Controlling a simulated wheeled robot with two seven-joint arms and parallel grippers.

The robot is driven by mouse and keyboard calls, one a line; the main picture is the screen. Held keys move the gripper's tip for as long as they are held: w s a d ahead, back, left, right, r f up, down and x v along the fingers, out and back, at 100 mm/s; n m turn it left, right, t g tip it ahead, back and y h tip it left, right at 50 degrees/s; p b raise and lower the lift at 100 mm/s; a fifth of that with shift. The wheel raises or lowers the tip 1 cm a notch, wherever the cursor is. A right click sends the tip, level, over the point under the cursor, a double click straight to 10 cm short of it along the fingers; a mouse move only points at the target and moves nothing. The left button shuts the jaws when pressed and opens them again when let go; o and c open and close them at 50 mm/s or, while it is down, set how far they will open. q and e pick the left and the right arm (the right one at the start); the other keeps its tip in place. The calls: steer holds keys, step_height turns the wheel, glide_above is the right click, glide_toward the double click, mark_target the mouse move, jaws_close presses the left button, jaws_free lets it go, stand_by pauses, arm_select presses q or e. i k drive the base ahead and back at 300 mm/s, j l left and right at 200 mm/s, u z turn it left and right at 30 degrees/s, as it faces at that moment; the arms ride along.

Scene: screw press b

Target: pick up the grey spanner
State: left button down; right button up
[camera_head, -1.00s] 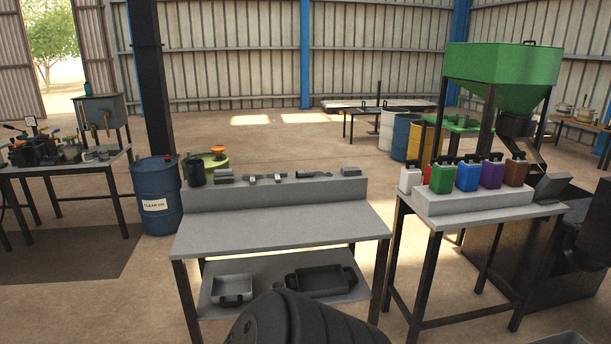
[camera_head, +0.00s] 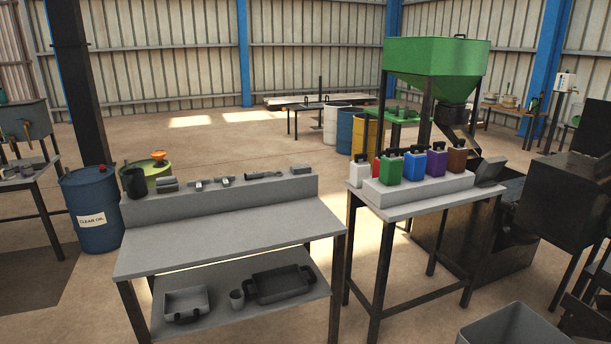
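A long dark grey tool (camera_head: 264,176) lies flat on the raised back ledge of the grey workbench (camera_head: 230,238). It looks most like the spanner, but it is too small to be sure. Two smaller tools with light and dark parts, one on the left (camera_head: 198,185) and one on the right (camera_head: 224,181), lie to its left on the same ledge. Neither of my grippers is in view.
On the ledge stand a dark jug (camera_head: 134,183), grey blocks (camera_head: 167,185) and another block (camera_head: 301,169). The benchtop is bare. Its lower shelf holds a tray (camera_head: 187,304), a cup (camera_head: 237,299) and a dark tray (camera_head: 279,285). A table (camera_head: 398,209) with coloured canisters stands right.

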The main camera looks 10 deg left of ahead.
mark_target(247, 176)
steer(key=u, duration=0.7)
